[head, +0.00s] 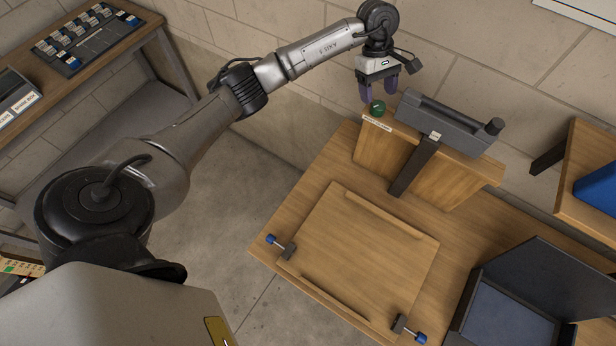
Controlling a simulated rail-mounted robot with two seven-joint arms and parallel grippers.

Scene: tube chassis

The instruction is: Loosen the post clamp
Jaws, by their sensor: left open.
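A green round knob (377,107) sits at the left end of the raised wooden stand, above a small white label (377,124) that I cannot read for certain. A dark grey post (413,166) with a grey horizontal head (445,121) stands against the wooden stand. My left gripper (378,92) is at the green knob, its purple fingers pointing down and apart, one on the left and one on the right of the knob's top. I cannot tell whether a finger touches the knob. My right gripper is not in view.
A wooden board (358,245) with end rails lies on the table, with blue-handled clamps (281,246) at two corners. An open dark case (505,315) stands at the right. A shelf with a blue item (598,190) is at the far right.

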